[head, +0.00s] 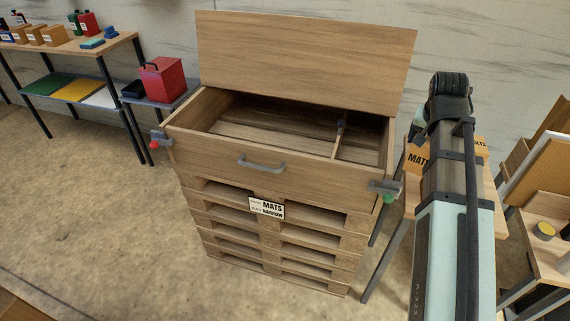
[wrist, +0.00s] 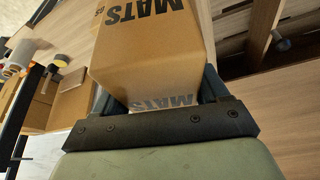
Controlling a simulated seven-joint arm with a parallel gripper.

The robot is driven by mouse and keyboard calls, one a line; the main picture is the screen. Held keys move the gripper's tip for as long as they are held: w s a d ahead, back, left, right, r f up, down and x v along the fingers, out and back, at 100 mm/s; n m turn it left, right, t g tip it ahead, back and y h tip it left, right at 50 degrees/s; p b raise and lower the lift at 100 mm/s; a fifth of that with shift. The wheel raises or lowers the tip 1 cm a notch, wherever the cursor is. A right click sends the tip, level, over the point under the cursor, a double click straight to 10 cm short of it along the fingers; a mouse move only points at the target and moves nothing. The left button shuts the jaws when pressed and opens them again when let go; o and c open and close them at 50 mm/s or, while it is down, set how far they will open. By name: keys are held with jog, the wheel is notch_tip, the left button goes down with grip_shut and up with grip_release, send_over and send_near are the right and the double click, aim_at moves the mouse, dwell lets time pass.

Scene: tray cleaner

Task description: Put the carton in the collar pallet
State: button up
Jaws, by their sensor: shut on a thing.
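The brown carton (wrist: 150,65) with black MATS lettering fills the middle of the wrist view. My gripper (wrist: 157,92) is shut on it, one finger on each side. In the head view the carton (head: 415,159) shows beside my arm, right of the collar pallet, and my arm hides part of it and my fingers. The collar pallet (head: 215,151) is a wooden frame on stacked pallets, its lid (head: 305,50) raised at the back. A divider (head: 339,138) splits its inside into a wide left and a narrow right compartment. Its label (head: 266,208) reads MATS, NARROW.
Clamps with a red knob (head: 154,145) and a green knob (head: 388,198) stick out at the collar's front corners. A handle (head: 261,163) is on its front. A red box (head: 162,79) stands on a low shelf at left. Benches stand at right. Both compartments look empty.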

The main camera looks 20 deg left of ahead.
jog(key=w+a+f+n+y, duration=0.1)
jog(key=w+a+f+n, duration=0.15)
jog(key=w+a, duration=0.45)
jog(key=w+a+f+n+y, duration=0.1)
jog(key=w+a+f+n, duration=0.1)
jog(key=w+a+n, duration=0.4)
jog(key=shift+m+y, duration=0.5)
jog(key=shift+m, duration=0.05)
jog(key=shift+w+a+f, duration=0.4)
jog(key=shift+a+f, duration=0.15)
jog(key=shift+f, duration=2.7)
jog(key=shift+w+a+f, duration=0.45)
jog(key=shift+a+f, duration=0.05)
jog(key=shift+f, duration=2.8)
jog(key=shift+w+a+f, duration=0.4)
jog(key=shift+a+f, duration=0.15)
jog(key=shift+f, duration=2.7)
jog(key=shift+f, duration=0.1)
jog(key=o, duration=1.3)
jog(key=shift+v, duration=2.85)
